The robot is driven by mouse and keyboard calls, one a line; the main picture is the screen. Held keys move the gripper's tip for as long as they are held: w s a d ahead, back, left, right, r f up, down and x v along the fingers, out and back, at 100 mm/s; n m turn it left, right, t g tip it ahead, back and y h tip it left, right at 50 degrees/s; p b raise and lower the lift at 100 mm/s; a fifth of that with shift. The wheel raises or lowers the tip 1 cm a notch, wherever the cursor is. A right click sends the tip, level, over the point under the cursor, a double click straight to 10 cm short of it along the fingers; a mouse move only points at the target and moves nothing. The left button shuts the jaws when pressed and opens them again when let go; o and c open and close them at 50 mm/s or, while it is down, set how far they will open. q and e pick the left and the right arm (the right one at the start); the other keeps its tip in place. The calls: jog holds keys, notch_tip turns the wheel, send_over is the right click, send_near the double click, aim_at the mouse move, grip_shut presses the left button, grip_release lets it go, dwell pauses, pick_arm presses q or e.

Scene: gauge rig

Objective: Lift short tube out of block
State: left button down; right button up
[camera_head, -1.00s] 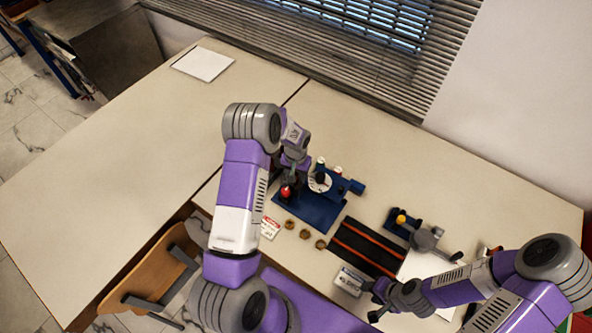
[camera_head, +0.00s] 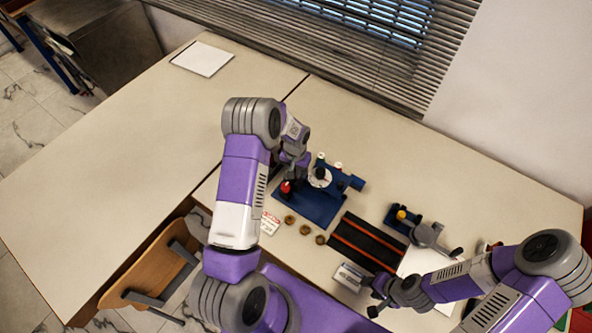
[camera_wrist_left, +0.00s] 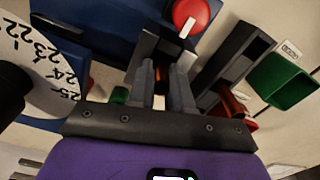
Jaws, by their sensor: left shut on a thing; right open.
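My left gripper (camera_head: 290,179) is at the left side of a blue rig (camera_head: 318,207), close to a red knob (camera_head: 287,187). In the left wrist view its fingers (camera_wrist_left: 164,84) point at a dark block below the red knob (camera_wrist_left: 190,16). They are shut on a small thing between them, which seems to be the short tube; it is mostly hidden. Whether it is clear of the block I cannot tell. The rig's white dial (camera_head: 320,178) also shows numbered at the left of the wrist view (camera_wrist_left: 40,65). My right gripper (camera_head: 374,299) is open near the table's front edge.
Several brown rings (camera_head: 305,230) lie in front of the rig. A black mat with orange stripes (camera_head: 362,249) lies to the right, with another blue device (camera_head: 405,221) beyond it. A green part (camera_wrist_left: 284,80) shows in the wrist view.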

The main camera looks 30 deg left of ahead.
pick_arm(q)
jog(key=shift+s, duration=0.1)
jog(key=c, duration=1)
grip_release()
jog(key=shift+o, duration=0.2)
notch_tip(320, 180, up, 8)
jog(key=shift+f, duration=0.2)
jog(key=shift+f, duration=0.1)
